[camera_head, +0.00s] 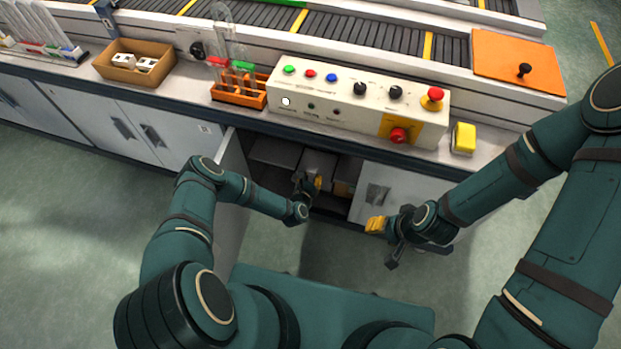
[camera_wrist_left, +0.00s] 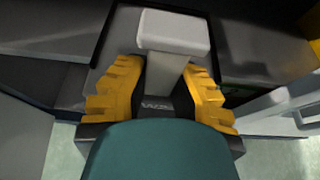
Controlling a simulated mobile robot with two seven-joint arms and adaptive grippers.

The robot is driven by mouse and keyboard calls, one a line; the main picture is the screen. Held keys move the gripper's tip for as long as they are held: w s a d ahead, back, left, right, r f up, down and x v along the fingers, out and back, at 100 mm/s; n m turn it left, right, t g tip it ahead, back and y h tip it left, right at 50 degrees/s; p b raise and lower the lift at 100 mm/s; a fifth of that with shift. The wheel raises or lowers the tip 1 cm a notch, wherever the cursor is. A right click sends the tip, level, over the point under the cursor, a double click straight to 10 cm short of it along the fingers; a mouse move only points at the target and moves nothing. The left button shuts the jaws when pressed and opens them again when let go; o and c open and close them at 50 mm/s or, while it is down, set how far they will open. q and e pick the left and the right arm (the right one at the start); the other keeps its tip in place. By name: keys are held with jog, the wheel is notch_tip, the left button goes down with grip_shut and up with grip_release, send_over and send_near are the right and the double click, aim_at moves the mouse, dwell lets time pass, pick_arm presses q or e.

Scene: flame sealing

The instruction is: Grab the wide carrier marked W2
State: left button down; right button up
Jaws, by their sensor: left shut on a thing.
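The wide carrier (camera_wrist_left: 174,38) shows in the left wrist view as a grey block-topped handle on a dark base, with a partly hidden marking that looks like W2. My left gripper (camera_wrist_left: 166,92) is shut on the carrier, one ridged yellow finger on each side of its grey stem. In the head view my left gripper (camera_head: 309,184) reaches into the open cupboard, at a light grey top (camera_head: 319,162) that seems to be the carrier. My right gripper (camera_head: 384,236) hangs outside, in front of the cupboard's right door; its finger gap is unclear.
The cupboard's open left door (camera_head: 233,160) stands beside my left forearm. A closed door (camera_head: 378,192) is on the right. Above, the counter holds a control box (camera_head: 345,102), an orange tube rack (camera_head: 240,93) and a yellow block (camera_head: 464,138). Floor in front is clear.

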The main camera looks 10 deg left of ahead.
pick_arm(q)
jog(key=shift+s+f, duration=0.1)
jog(key=c, duration=0.8)
grip_release()
jog(key=shift+c, duration=0.2)
jog(key=v, duration=1.1)
jog(key=shift+s+r, duration=0.3)
jog(key=shift+s, duration=0.05)
